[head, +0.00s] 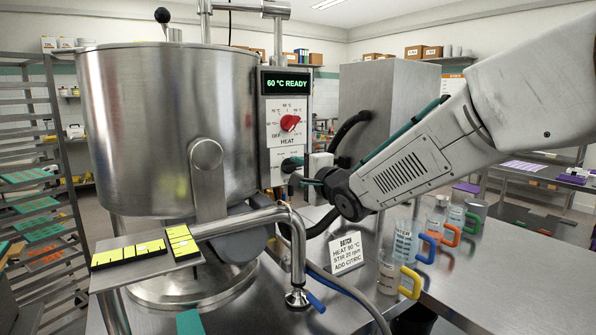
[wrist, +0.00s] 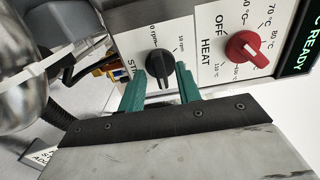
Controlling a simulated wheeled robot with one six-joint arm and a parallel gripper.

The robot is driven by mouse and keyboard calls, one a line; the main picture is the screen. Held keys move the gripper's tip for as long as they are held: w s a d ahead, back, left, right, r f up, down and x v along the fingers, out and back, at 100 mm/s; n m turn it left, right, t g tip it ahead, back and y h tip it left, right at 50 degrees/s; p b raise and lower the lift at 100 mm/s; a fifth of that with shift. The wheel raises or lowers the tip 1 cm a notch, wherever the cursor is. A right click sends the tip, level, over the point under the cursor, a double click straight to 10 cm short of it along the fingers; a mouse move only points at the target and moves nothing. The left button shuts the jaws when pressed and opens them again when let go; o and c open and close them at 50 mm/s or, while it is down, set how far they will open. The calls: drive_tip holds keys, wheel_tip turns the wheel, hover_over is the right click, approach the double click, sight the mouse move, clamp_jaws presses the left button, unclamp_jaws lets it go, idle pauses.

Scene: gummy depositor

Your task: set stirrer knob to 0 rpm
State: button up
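The black stirrer knob (wrist: 160,63) sits on a white plate marked STIR, with rpm labels around it, in the wrist view. Its ridge runs roughly up and down in that picture; which label it points to is hard to tell. My gripper (wrist: 160,85) has its two green fingers on either side of the knob, with gaps visible between fingers and knob, so it looks open. In the head view my gripper (head: 298,180) is at the lower part of the control panel (head: 273,140), and it largely hides the knob.
The red HEAT knob (wrist: 243,47) is close beside the stirrer knob; it also shows in the head view (head: 290,123). The display (head: 287,83) reads 60 °C READY. A steel kettle (head: 165,130) stands left. A batch card (head: 346,254) and handled jugs (head: 388,272) are on the bench.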

drive_tip(key=shift+w+a, duration=0.1)
clamp_jaws()
